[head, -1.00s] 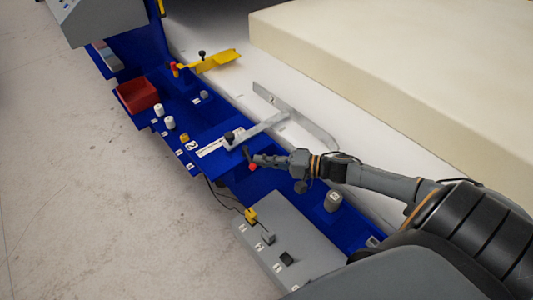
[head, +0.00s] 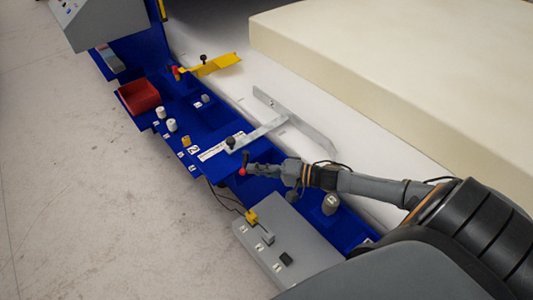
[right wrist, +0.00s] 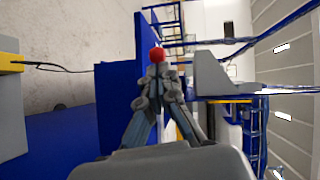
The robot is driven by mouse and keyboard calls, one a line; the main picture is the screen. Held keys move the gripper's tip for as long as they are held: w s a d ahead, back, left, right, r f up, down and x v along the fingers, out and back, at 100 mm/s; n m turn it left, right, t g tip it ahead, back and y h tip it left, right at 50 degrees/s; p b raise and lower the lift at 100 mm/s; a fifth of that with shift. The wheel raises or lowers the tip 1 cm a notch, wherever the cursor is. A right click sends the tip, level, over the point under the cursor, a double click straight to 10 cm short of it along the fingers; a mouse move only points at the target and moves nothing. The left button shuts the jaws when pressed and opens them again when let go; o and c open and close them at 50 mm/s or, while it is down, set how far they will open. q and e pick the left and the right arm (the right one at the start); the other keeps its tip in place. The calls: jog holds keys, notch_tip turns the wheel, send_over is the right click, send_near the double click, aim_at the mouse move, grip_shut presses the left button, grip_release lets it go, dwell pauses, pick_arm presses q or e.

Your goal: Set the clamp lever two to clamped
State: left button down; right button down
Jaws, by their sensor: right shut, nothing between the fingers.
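A lever with a red ball knob (head: 242,172) and a dark stem stands on the blue bench frame, near a plate marked 2 (head: 193,149). The lever leans toward the front edge of the frame. My right gripper (head: 251,168) is shut and empty, with its fingertips right at the knob. In the right wrist view the red knob (right wrist: 157,55) shows just beyond the closed fingertips (right wrist: 159,82); I cannot tell whether they touch. A grey metal bar (head: 258,132) with a black knob lies behind the lever. My left gripper is not in view.
A yellow stop arm (head: 215,65) with its own red knob sits farther back. A red bin (head: 138,96) and white knobs line the blue frame. A grey switch box (head: 283,250) lies in front of my arm. A large cream foam block (head: 400,60) fills the right.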

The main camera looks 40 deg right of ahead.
jog(key=v, duration=1.2)
